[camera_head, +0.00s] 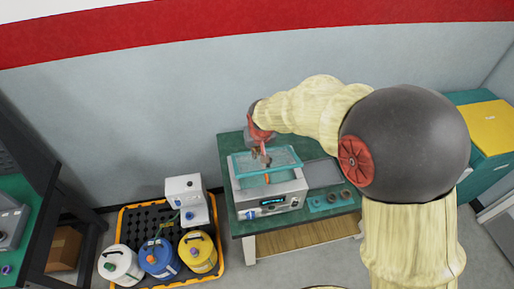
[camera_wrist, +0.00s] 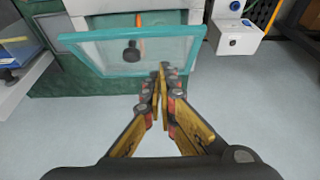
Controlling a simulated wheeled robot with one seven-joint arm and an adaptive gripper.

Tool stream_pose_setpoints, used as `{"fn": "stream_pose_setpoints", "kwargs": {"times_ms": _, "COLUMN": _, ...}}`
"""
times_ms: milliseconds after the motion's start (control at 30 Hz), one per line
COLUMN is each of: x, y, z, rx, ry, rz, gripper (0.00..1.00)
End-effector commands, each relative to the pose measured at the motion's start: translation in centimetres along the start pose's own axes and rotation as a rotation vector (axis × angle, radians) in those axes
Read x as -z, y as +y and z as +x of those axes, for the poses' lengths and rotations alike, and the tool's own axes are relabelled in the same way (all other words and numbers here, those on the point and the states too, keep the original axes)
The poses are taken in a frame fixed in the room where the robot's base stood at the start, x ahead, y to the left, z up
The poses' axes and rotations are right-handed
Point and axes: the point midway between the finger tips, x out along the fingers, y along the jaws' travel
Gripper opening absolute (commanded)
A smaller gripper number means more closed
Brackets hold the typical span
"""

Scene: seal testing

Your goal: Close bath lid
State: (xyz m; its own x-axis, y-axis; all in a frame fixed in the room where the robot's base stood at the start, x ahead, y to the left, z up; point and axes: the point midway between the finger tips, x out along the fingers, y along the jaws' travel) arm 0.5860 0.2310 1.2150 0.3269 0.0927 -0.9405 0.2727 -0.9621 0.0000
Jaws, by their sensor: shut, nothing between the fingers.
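The bath (camera_head: 270,197) is a white and grey box with a front control panel on a green-topped table. Its lid (camera_head: 295,157) is a clear panel with a teal frame and appears raised and tilted over the bath. In the wrist view the lid (camera_wrist: 95,38) fills the upper middle, with a dark round knob (camera_wrist: 131,52) on it. My gripper (camera_head: 266,159) is above the lid area in the head view. In the wrist view my gripper (camera_wrist: 163,70) is shut and empty, its fingertips close to the lid's lower edge. I cannot tell whether they touch it. An orange item shows through the lid.
A teal holder (camera_head: 330,200) with dark rings lies right of the bath. Several containers stand in a yellow-edged tray (camera_head: 150,212) on the floor at left, with a white dispenser (camera_head: 187,199). A yellow-topped box (camera_head: 490,125) is at far right. A wall is behind the table.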

Motion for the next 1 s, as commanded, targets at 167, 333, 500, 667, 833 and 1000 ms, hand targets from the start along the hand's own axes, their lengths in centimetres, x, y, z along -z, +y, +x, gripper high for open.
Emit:
{"fn": "stream_pose_setpoints", "kwargs": {"times_ms": 167, "x": 0.0, "y": 0.0, "z": 3.6, "rx": -0.001, "ry": -0.003, "rz": 0.000, "gripper": 0.00}}
{"fn": "stream_pose_setpoints", "kwargs": {"times_ms": 333, "x": -1.1, "y": 0.0, "z": 5.9, "rx": -0.001, "ry": -0.002, "rz": -0.001, "gripper": 0.00}}
{"fn": "stream_pose_setpoints", "kwargs": {"times_ms": 500, "x": -2.3, "y": 0.0, "z": 7.2, "rx": 0.000, "ry": 0.001, "rz": -0.002, "gripper": 0.00}}
{"fn": "stream_pose_setpoints", "kwargs": {"times_ms": 667, "x": -2.8, "y": 0.0, "z": 7.7, "rx": 0.000, "ry": 0.001, "rz": 0.000, "gripper": 0.00}}
{"fn": "stream_pose_setpoints", "kwargs": {"times_ms": 833, "x": -2.8, "y": 0.0, "z": 7.7, "rx": 0.000, "ry": 0.002, "rz": 0.000, "gripper": 0.00}}
{"fn": "stream_pose_setpoints", "kwargs": {"times_ms": 1000, "x": -2.8, "y": 0.0, "z": 7.7, "rx": 0.000, "ry": 0.003, "rz": 0.000, "gripper": 0.00}}
